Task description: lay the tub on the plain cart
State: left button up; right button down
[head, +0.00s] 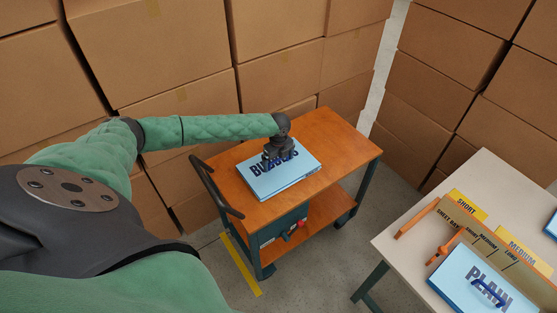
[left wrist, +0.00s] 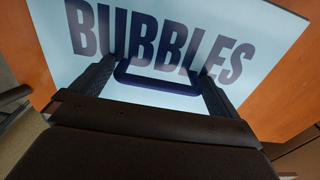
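A flat light-blue tub (head: 262,182) lettered BUBBLES lies on the orange-brown top of the wheeled cart (head: 343,146). The tub also fills much of the left wrist view (left wrist: 262,62), where its dark blue handle (left wrist: 160,82) shows. My left gripper (head: 274,160) is over the tub's upper face, hiding part of the lettering. In the left wrist view its fingers (left wrist: 158,78) stand wide apart, one at each end of the handle. Whether they touch the handle I cannot tell. My right gripper is not in view.
A pale table (head: 412,240) at the right holds a light-blue PLAIN tub (head: 462,288), orange pieces (head: 417,217) and a labelled rack (head: 490,235). Stacked cardboard boxes (head: 150,50) wall the back. The cart has a lower shelf and a black push handle (head: 215,188) at its left.

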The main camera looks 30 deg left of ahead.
aim_at(279, 159)
pick_arm(q)
jog(key=shift+r, duration=0.15)
jog(key=shift+r, duration=0.1)
notch_tip(279, 159, up, 4)
jog(key=shift+w+f+b, duration=0.1)
jog(key=shift+f+b, duration=0.05)
jog(key=shift+b, duration=1.05)
notch_tip(279, 159, up, 6)
jog(key=shift+r+b, duration=0.2)
jog(key=shift+b, duration=1)
jog(key=shift+r, duration=0.8)
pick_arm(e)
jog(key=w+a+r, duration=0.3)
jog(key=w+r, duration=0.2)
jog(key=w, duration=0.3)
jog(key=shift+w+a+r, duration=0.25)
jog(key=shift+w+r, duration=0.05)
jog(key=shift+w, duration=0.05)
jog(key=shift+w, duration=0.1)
